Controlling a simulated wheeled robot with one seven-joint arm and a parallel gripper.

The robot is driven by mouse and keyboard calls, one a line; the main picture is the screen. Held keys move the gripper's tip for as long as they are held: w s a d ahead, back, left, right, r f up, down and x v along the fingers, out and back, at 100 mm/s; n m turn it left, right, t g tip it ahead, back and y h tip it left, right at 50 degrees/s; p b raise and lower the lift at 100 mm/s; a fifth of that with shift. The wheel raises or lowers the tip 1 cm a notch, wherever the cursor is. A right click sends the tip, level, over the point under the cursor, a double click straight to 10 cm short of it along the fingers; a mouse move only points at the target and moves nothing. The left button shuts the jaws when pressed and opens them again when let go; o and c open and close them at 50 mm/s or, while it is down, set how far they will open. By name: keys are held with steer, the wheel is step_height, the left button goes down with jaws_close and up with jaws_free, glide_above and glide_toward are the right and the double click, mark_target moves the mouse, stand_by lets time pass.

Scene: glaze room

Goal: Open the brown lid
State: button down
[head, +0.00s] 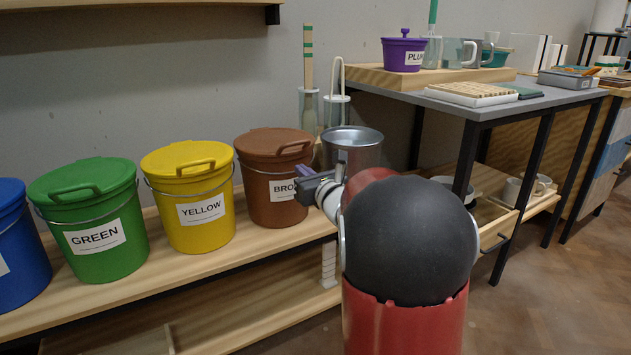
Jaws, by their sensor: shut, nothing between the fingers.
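The brown lid (262,143) sits on the brown bucket (262,184), with its raised bar handle (294,147) toward the right side. The lid looks level and seated on the rim. The bucket's white label is partly hidden by my gripper (304,183). My gripper is shut and empty, in front of the bucket's right side, below the lid. I cannot tell whether it touches the bucket. My red and black arm hides part of the area to the right.
Yellow (191,220), green (97,245) and blue (20,260) lidded buckets stand left on the wooden shelf (165,268). A grey metal pot (353,150) stands close right of the brown bucket. Behind it are tool jars (308,108). A grey-topped table (550,97) stands right.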

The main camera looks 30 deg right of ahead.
mark_target(302, 155)
steer(key=shift+w+r+p, duration=0.15)
steer(key=shift+r+p, duration=0.1)
steer(key=shift+r, duration=0.75)
steer(key=shift+w+r+p, duration=0.15)
steer(key=shift+r+p, duration=0.1)
steer(key=shift+r, duration=0.75)
